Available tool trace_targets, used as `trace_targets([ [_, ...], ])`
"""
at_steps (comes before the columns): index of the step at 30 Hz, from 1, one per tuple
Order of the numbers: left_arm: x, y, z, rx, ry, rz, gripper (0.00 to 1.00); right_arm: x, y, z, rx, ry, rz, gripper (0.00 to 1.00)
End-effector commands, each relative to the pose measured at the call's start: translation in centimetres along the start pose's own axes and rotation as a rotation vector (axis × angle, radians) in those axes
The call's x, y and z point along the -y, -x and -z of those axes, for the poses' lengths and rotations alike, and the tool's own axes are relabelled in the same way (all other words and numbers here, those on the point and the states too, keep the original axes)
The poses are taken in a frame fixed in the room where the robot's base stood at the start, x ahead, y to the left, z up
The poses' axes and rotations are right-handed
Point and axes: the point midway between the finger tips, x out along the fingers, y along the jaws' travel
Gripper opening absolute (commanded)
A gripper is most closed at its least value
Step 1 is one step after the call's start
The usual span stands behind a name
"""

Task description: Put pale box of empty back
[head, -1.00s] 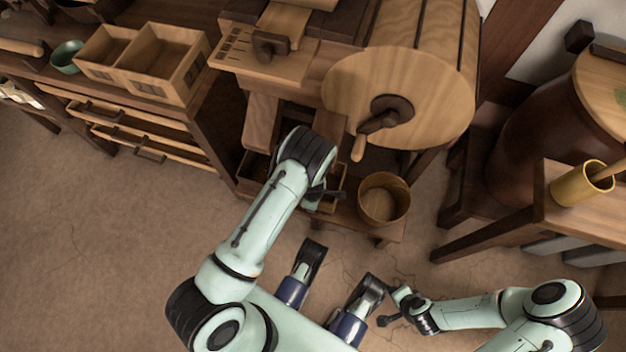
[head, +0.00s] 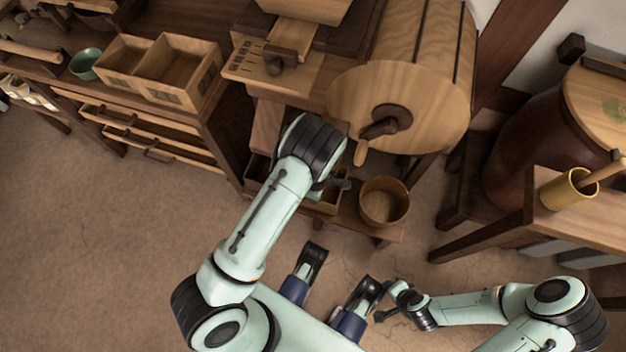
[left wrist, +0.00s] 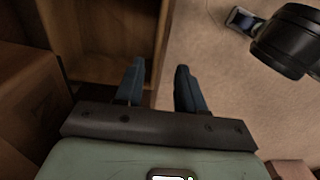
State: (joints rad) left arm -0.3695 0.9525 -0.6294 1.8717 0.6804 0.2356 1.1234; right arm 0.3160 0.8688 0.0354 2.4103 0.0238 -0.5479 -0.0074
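A pale wooden box (head: 328,203) sits low under the wooden machine, mostly hidden behind my left arm in the head view. In the left wrist view an open, empty-looking pale box (left wrist: 100,68) fills the upper left. My left gripper (head: 338,187) is down at this box. In the left wrist view its two dark blue fingers (left wrist: 160,88) are apart, with the box's right wall between them; contact cannot be told. My right gripper (head: 381,301) is open and empty, low in front of my base.
The wooden machine with a crank (head: 385,125) stands above the low shelf. A round wooden tub (head: 384,202) is right of the box. A bench with a two-part box (head: 178,75) and green bowl (head: 85,63) is left. A small table (head: 530,215) stands right. Floor at left is clear.

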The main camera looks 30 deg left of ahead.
Motion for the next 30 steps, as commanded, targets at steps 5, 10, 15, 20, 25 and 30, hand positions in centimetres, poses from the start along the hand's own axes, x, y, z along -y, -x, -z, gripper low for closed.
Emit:
trace_targets([
  [5, 5.3, -2.6, 2.8, -0.010, -0.287, 0.046, 0.39, 0.0, 0.0, -0.1, 0.003, 0.000, 0.000, 0.39],
  [10, 11.8, -3.9, 2.7, 0.070, -0.847, -0.017, 0.39, 0.0, 0.0, -0.1, 0.003, 0.000, 0.000, 0.39],
  [15, 14.2, -2.5, 0.2, 0.128, -1.232, -0.194, 0.39, 0.0, 0.0, -0.1, 0.003, 0.000, 0.000, 0.39],
  [20, 14.5, -1.5, -1.0, 0.131, -1.359, -0.283, 0.39, 0.0, 0.0, -0.1, 0.002, 0.000, 0.000, 0.39],
  [25, 14.4, -1.5, -1.1, 0.130, -1.366, -0.286, 0.39, 0.0, 0.0, -0.1, 0.002, 0.000, 0.000, 0.39],
  [30, 14.7, -0.7, -1.1, 0.136, -1.366, -0.280, 0.39, 0.2, 0.8, -0.3, 0.008, 0.001, 0.001, 0.39],
])
